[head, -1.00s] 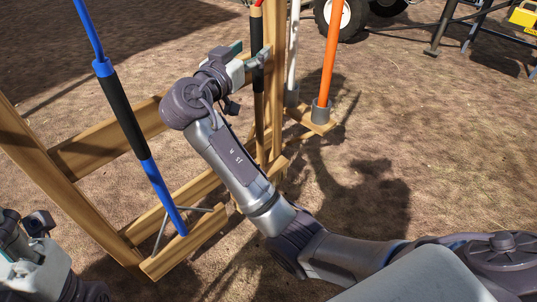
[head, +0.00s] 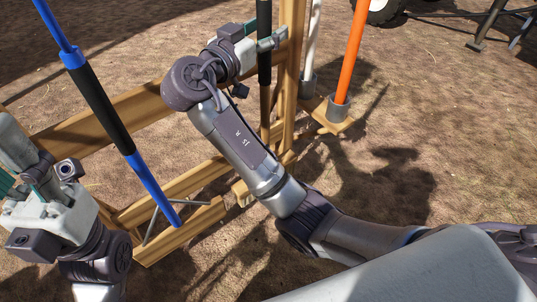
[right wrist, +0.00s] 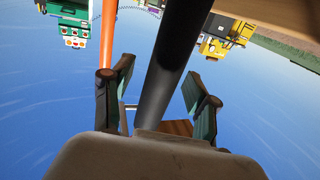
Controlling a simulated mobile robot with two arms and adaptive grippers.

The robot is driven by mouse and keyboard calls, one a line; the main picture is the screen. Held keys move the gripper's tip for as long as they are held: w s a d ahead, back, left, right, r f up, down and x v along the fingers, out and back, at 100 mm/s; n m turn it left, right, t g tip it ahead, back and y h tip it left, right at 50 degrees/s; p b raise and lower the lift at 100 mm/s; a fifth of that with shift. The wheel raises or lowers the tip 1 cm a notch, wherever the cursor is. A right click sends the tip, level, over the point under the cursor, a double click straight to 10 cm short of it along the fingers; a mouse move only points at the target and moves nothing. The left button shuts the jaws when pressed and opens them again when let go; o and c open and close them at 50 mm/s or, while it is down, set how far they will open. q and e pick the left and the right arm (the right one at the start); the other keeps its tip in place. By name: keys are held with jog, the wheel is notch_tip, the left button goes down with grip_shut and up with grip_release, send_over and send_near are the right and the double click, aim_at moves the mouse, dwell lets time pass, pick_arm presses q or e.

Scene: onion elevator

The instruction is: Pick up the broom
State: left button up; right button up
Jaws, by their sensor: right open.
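Several long-handled tools stand in a wooden rack; no broom head shows, so I cannot tell for certain which is the broom. A black-and-wood handle (head: 264,62) stands upright by my right gripper (head: 268,42). In the right wrist view this black handle (right wrist: 174,58) runs between the spread fingers of the right gripper (right wrist: 150,98), which is open and not closed on it. My left gripper (head: 42,172) is at the lower left, apart from the blue handle with a black grip (head: 103,108); its jaw opening is unclear.
An orange pole (head: 352,50) and a white pole (head: 312,45) stand in grey cups right of the black handle. The wooden rack (head: 185,232) has low rails and a post close to my right arm. Bare ground lies open at the right. A wheel (head: 380,8) shows at the top.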

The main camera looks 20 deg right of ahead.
grip_shut()
jog(key=shift+r, duration=0.1)
dwell(0.4)
